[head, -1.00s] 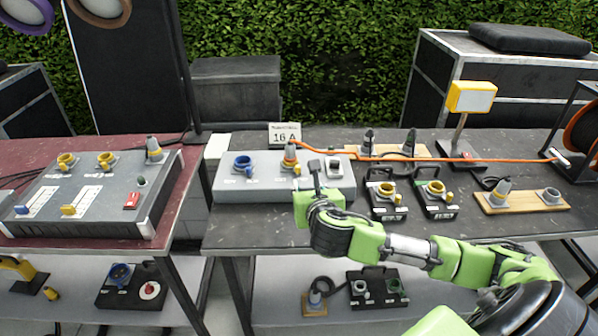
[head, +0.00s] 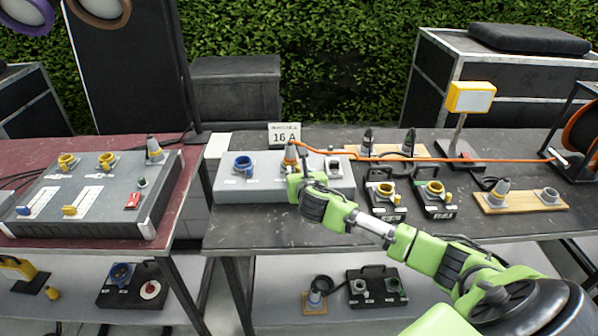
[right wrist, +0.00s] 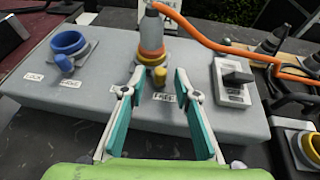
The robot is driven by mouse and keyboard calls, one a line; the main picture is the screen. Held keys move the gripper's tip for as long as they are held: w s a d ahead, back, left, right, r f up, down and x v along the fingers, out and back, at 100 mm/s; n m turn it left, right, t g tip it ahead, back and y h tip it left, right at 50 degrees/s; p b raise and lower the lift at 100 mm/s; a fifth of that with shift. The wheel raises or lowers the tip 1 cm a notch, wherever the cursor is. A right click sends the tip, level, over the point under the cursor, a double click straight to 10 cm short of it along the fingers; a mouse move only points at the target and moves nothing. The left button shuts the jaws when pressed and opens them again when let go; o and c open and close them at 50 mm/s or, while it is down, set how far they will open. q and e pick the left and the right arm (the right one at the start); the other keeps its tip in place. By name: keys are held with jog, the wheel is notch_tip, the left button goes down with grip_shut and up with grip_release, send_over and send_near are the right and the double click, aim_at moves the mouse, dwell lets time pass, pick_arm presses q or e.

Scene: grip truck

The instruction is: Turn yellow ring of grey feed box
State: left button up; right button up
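The grey feed box (head: 262,190) stands on the dark table. On it are a blue socket (head: 243,163), a middle socket with a yellow ring (right wrist: 152,57) and a grey switch (right wrist: 234,80). A grey plug with an orange band (right wrist: 151,34) sits upright in the middle socket, with an orange cable leading right. A yellow knob (right wrist: 160,74) sticks out from the ring. My right gripper (right wrist: 160,80) is open in front of the ring, its fingers spread on either side of the knob. My left gripper is not in view.
A 16 A sign (head: 284,133) stands behind the box. Two black socket boxes (head: 386,200) and a wooden board (head: 520,202) with plug and socket stand to the right. A grey panel (head: 90,205) is on the red table at left. The front of the dark table is clear.

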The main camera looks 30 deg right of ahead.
grip_shut()
